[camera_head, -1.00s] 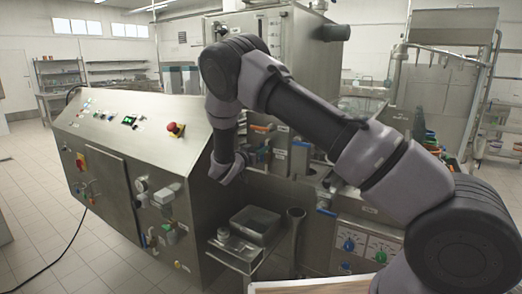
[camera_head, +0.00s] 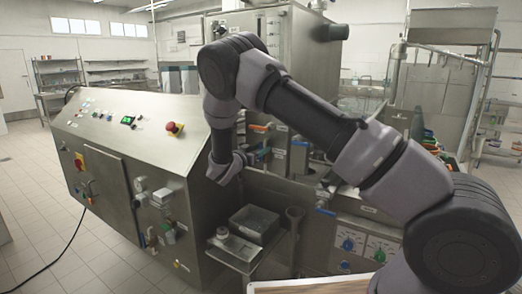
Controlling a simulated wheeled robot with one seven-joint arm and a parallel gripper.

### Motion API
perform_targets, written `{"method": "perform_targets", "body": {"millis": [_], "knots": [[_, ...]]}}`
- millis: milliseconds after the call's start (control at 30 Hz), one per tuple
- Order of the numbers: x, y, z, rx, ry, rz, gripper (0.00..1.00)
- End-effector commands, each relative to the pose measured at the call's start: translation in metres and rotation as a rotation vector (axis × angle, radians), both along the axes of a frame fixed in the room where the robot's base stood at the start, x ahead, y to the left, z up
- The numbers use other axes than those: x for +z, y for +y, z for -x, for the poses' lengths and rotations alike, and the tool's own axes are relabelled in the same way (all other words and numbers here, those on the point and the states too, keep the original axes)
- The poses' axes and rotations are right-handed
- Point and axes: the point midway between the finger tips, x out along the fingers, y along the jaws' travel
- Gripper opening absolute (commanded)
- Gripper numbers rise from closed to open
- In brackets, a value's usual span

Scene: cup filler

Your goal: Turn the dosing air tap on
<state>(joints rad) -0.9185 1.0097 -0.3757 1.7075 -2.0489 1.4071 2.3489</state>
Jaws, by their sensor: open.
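The steel control cabinet (camera_head: 110,200) stands at left. Its front carries a regulator with a round gauge (camera_head: 140,184), a white-bodied unit (camera_head: 162,197), and small fittings with blue (camera_head: 168,237) and green (camera_head: 182,226) parts low on the right. I cannot tell which of these is the dosing air tap; no label is readable. My gripper (camera_head: 218,178) is at the end of my bent arm, beside the cabinet's right end and above the small steel shelf. It is open; its fingers are small and hard to make out. I see nothing held in it.
A red emergency button (camera_head: 174,128) sits on the sloping top panel. A grey bin (camera_head: 254,222) and a steel tube (camera_head: 295,225) stand below my gripper.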

Motion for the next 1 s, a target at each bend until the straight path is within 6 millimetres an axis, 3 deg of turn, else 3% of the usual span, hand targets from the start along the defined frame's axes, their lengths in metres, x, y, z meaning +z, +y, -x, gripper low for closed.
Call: {"method": "perform_targets", "body": {"millis": [500,1000], "knots": [[0.000,0.054,0.074,0.002,0.001,-0.001,0.49],[-0.001,0.061,0.084,0.000,0.001,-0.001,0.49]]}}
